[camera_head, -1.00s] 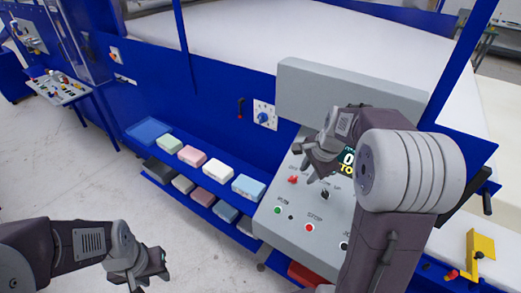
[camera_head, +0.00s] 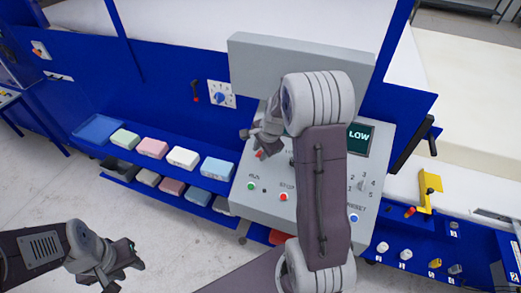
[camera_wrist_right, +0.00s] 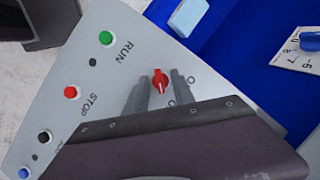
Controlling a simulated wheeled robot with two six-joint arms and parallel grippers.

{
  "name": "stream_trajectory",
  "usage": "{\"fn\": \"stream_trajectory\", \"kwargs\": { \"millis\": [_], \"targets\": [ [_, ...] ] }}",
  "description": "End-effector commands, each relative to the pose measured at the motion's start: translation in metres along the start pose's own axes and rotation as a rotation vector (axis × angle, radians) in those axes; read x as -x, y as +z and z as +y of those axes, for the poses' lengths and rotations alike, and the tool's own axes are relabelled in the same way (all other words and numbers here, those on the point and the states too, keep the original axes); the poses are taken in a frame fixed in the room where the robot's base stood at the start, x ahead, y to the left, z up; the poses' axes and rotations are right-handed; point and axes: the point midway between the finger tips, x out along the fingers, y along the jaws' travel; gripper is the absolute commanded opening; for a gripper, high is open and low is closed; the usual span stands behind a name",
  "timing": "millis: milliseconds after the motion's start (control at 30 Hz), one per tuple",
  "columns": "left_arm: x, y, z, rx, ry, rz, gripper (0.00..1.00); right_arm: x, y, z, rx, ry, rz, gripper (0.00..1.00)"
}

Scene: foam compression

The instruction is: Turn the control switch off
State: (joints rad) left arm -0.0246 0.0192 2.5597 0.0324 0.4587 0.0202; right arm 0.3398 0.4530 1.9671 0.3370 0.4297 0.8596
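The control switch (camera_wrist_right: 160,82) is a small red rotary knob on the sloping grey control panel (camera_wrist_right: 60,130). In the head view the red knob (camera_head: 259,154) shows partly, just below my right gripper (camera_head: 250,140). In the right wrist view, the fingers of my right gripper (camera_wrist_right: 159,78) are apart, one on each side of the knob, with gaps showing between them and it. The right arm hides part of the panel and its labels. My left gripper (camera_head: 128,268) is low at the left, over the floor, empty, with its fingers apart.
The panel has a green RUN button (camera_head: 251,187), a red STOP button (camera_head: 284,197), a blue RESET button (camera_head: 354,218) and a screen reading LOW (camera_head: 359,138). Left of it are shelves of foam blocks (camera_head: 183,158) and a blue dial (camera_head: 220,97). A yellow bracket (camera_head: 428,190) stands at right.

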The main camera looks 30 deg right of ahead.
Motion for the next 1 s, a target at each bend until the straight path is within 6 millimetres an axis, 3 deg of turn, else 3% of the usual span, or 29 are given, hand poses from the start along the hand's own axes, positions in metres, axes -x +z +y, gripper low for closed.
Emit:
{"fn": "stream_trajectory", "kwargs": {
  "millis": [167, 267, 633, 1000],
  "targets": [
    [0.000, 0.000, 0.000, 0.000, 0.000, 0.000, 0.36, 0.000, 0.000, 0.000, 0.000, 0.000, 0.000, 0.28],
    [0.000, 0.000, 0.000, 0.000, 0.000, 0.000, 0.36, 0.000, 0.000, 0.000, 0.000, 0.000, 0.000, 0.00],
    [0.007, -0.001, 0.000, 0.000, 0.000, 0.000, 0.36, 0.001, 0.001, 0.000, 0.033, 0.020, -0.004, 0.00],
    [0.041, -0.004, 0.001, 0.000, 0.000, 0.000, 0.36, 0.003, 0.003, -0.002, 0.268, 0.135, -0.008, 0.00]
  ]
}}
